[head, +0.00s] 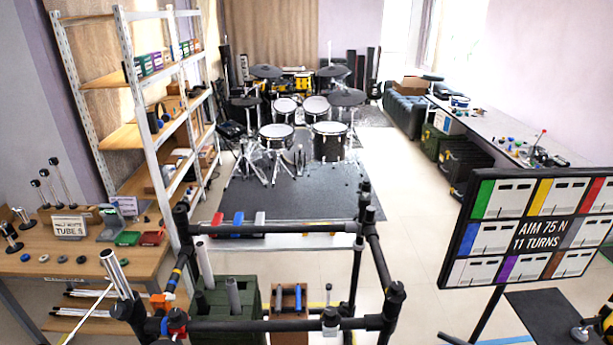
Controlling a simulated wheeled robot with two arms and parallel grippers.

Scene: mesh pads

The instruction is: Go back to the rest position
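Neither of my grippers shows clearly in the head view, and I see no arm of mine coming in from either side. A black tubular rack (270,325) with clamps stands close in front, in the lower middle. Orange, red and blue clamp parts (170,318) sit at its near left corner. A yellow and black object (606,318) is cut off at the lower right edge, and I cannot tell what it is.
A wooden table (50,262) and metal shelving (160,130) stand at left. A drum kit (300,130) is on a dark mat behind the rack. A sign board (540,232) reading "AIM 75 N 11 TURNS" stands at right. Floor (415,200) is clear between rack and board.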

